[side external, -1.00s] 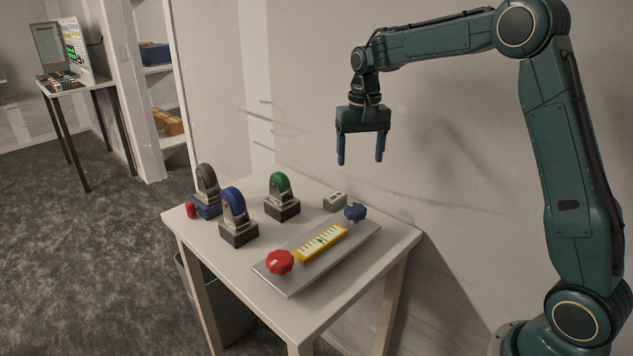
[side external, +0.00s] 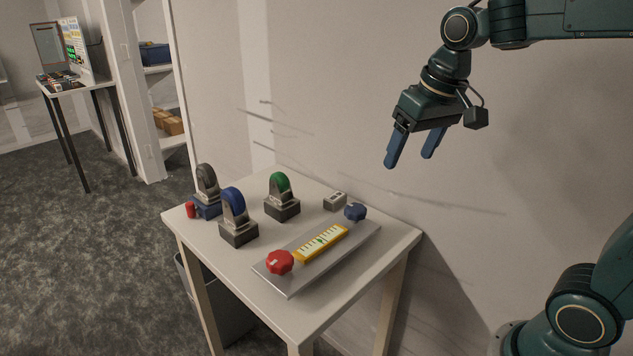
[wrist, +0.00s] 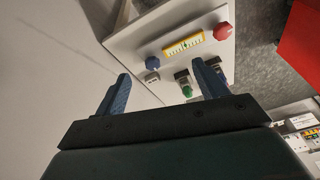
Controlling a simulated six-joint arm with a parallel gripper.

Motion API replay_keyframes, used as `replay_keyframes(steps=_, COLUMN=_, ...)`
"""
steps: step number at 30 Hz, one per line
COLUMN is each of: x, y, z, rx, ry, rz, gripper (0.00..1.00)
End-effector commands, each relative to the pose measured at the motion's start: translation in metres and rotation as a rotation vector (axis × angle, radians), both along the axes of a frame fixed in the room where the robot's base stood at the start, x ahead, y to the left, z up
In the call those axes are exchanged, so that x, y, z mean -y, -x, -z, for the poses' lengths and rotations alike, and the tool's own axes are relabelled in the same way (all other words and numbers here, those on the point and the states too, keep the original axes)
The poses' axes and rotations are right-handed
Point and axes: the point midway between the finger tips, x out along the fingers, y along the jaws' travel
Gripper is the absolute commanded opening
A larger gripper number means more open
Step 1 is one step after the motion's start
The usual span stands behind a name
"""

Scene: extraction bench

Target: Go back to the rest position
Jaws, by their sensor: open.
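My gripper (side external: 409,154) is open and empty. It hangs in the air above and to the right of the white table (side external: 215,265), near the wall, with its blue fingers pointing down and tilted to the left. In the wrist view the two fingers of my gripper (wrist: 162,92) are spread wide with nothing between them. My forearm runs out of the picture at the top right.
The table bears a grey panel (side external: 294,285) with a red knob (side external: 280,262), a yellow scale (side external: 320,243) and a blue knob (side external: 355,212). Behind stand blue (side external: 233,203), green (side external: 280,184) and black (side external: 206,180) wheel-like pieces and a small grey block (side external: 335,201).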

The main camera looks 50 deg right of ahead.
Motion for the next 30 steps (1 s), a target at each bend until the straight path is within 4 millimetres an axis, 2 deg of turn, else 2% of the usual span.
replay_keyframes(steps=1, x=-0.004, y=0.011, z=-0.001, rx=0.016, ry=0.005, rz=-0.019, gripper=0.72)
replay_keyframes(steps=9, x=-0.019, y=0.064, z=0.005, rx=0.097, ry=0.03, rz=-0.115, gripper=0.72)
replay_keyframes(steps=18, x=-0.029, y=0.113, z=0.024, rx=0.175, ry=0.059, rz=-0.211, gripper=0.72)
replay_keyframes(steps=24, x=-0.032, y=0.127, z=0.032, rx=0.202, ry=0.067, rz=-0.241, gripper=0.72)
replay_keyframes(steps=30, x=-0.032, y=0.129, z=0.034, rx=0.204, ry=0.069, rz=-0.246, gripper=0.72)
